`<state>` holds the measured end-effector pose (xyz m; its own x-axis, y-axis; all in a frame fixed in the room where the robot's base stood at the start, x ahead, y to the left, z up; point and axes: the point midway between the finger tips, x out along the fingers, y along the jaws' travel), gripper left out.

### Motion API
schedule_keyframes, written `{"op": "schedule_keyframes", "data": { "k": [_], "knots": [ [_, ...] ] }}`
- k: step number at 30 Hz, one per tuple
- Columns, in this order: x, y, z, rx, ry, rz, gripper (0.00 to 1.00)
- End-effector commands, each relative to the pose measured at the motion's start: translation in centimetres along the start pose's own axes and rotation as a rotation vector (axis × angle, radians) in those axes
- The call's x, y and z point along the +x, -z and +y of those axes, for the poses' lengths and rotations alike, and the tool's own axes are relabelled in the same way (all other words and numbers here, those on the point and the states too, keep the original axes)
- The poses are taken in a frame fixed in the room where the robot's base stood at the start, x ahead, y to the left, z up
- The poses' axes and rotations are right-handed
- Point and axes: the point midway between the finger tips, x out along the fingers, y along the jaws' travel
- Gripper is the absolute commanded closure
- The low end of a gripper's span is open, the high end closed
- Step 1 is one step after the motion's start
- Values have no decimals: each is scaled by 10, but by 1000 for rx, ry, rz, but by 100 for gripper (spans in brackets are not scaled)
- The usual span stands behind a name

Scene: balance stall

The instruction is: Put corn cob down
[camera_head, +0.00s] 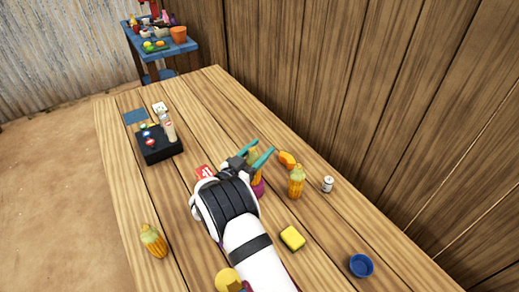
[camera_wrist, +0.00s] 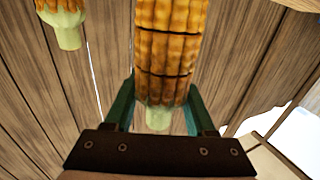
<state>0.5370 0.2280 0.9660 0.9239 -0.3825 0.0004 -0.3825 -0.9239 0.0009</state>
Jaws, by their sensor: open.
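My gripper (camera_head: 260,153) is open over the middle of the wooden table. A corn cob (camera_wrist: 168,50) is between its two green fingers in the wrist view, with its pale green end toward the palm. I cannot tell whether the fingers touch it. In the head view this cob (camera_head: 254,161) is mostly hidden by my gripper. A second corn cob (camera_head: 296,182) stands on the table to the right; a cob at the upper left of the wrist view (camera_wrist: 62,20) may be this one. A third corn cob (camera_head: 153,240) is at the table's left side.
A purple thing (camera_head: 258,187) is partly hidden beside my gripper. A black box (camera_head: 160,152) with small items stands left. A wooden wall borders the right.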

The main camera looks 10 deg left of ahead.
Motion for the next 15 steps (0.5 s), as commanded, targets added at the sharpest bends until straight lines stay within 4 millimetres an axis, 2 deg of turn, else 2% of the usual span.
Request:
{"op": "schedule_keyframes", "data": {
  "k": [2, 4, 9, 12, 15],
  "knots": [
    [-5, 2, -1, 0, 2, 0, 44],
    [-19, 2, -1, -1, 4, -1, 44],
    [-69, 3, -2, -1, 6, 1, 44],
    [-94, 2, -1, -1, 5, 0, 44],
    [-111, 2, -1, 0, 2, 0, 44]
  ]
}}
